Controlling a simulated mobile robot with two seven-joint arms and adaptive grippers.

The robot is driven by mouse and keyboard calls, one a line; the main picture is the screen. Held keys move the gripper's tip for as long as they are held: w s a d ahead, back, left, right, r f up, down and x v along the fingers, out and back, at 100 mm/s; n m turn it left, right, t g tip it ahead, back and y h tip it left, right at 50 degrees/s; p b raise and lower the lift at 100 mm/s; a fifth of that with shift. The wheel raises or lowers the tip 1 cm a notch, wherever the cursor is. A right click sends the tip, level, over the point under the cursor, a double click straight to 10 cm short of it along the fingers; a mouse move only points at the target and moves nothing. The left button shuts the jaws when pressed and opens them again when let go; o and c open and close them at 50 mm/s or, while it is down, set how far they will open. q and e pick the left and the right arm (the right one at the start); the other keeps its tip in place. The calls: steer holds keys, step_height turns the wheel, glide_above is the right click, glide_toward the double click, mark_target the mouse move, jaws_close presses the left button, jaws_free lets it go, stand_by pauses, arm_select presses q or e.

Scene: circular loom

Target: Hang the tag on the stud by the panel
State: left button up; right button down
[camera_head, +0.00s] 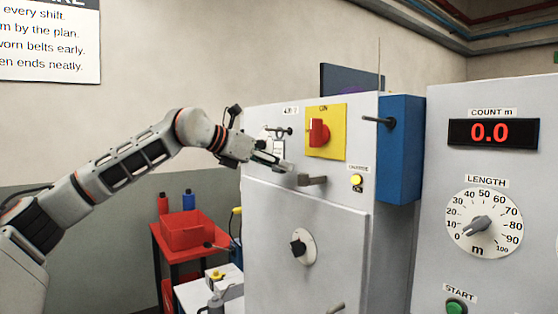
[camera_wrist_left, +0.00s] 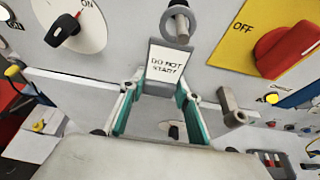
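The tag (camera_wrist_left: 167,64) is a pale plate reading "DO NOT START" with a grey upper end. It shows in the head view (camera_head: 279,148) just above my left fingers. My left gripper (camera_wrist_left: 161,88) is at the panel front, with its teal-padded fingers against the tag's two lower side edges; it also shows in the head view (camera_head: 280,164). The stud (camera_wrist_left: 177,28) is a grey peg jutting from the panel (camera_head: 262,220), overlapping the tag's top. My right gripper is out of view.
A red switch (camera_head: 318,132) on a yellow plate sits right of the stud. A grey handle (camera_head: 312,180) juts out below it, close to my left fingers. A blue box (camera_head: 399,150) stands farther right. A red bin (camera_head: 186,230) is at the lower left.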

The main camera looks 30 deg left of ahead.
arm_select(q)
steer(key=shift+s+a+r, duration=0.25)
steer(key=shift+s, duration=0.3)
steer(key=s, duration=0.1)
steer(key=s+a, duration=0.1)
steer(key=s, duration=0.1)
steer(key=s+a+p, duration=0.1)
steer(key=shift+s+r, duration=0.3)
steer(key=shift+s, duration=0.1)
steer(key=shift+d, duration=0.1)
